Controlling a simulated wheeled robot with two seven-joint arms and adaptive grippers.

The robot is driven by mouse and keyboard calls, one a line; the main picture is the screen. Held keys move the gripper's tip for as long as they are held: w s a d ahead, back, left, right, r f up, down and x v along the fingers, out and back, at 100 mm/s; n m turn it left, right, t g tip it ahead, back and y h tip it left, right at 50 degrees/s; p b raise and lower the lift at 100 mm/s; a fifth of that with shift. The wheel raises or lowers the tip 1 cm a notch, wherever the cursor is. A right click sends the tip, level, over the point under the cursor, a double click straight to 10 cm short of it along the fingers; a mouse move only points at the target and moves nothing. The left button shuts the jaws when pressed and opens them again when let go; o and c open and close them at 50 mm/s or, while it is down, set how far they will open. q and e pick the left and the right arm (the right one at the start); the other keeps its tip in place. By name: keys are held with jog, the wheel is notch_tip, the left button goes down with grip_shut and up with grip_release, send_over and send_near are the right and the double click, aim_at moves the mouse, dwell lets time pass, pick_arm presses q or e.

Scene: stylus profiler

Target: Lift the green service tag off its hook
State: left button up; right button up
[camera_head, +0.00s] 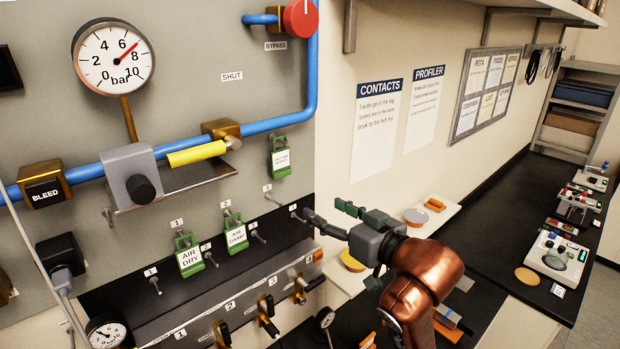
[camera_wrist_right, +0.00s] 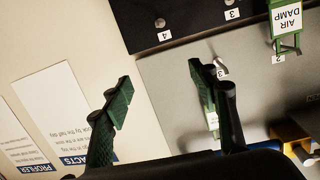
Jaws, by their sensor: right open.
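Three green-framed tags with white labels hang on the grey panel in the head view. One reads AIR DRY (camera_head: 190,259), one reads AIR DAMP (camera_head: 237,236), and a higher one (camera_head: 281,161) has small print I cannot read. AIR DAMP also shows at the upper right of the wrist view (camera_wrist_right: 286,22). Part of a green-and-white tag (camera_wrist_right: 212,121) shows behind a finger there. My right gripper (camera_head: 324,210) is open and empty, right of the tags and apart from them; its spread fingers show in the wrist view (camera_wrist_right: 160,77). My left gripper is out of view.
Bare pegs with number labels, such as one near label 3 (camera_wrist_right: 220,68), stick out around the tags. Brass valves (camera_head: 267,318) line the ledge below. A black bench (camera_head: 500,235) extends right.

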jog(key=n+y, duration=0.2)
send_near(281, 155)
jog(key=f, duration=0.2)
jog(key=shift+t, duration=0.3)
jog(key=x, duration=0.3)
jog(key=p+x, duration=0.1)
jog(key=x, duration=0.4)
jog(key=shift+w+a+r+p, duration=0.2)
jog(key=shift+a+r+p, duration=0.05)
jog(key=shift+r+p, duration=0.05)
jog(key=shift+c, duration=0.3)
grip_shut()
jog(key=shift+r, duration=0.2)
jog(key=shift+r+p, duration=0.35)
jog(key=shift+p, duration=0.25)
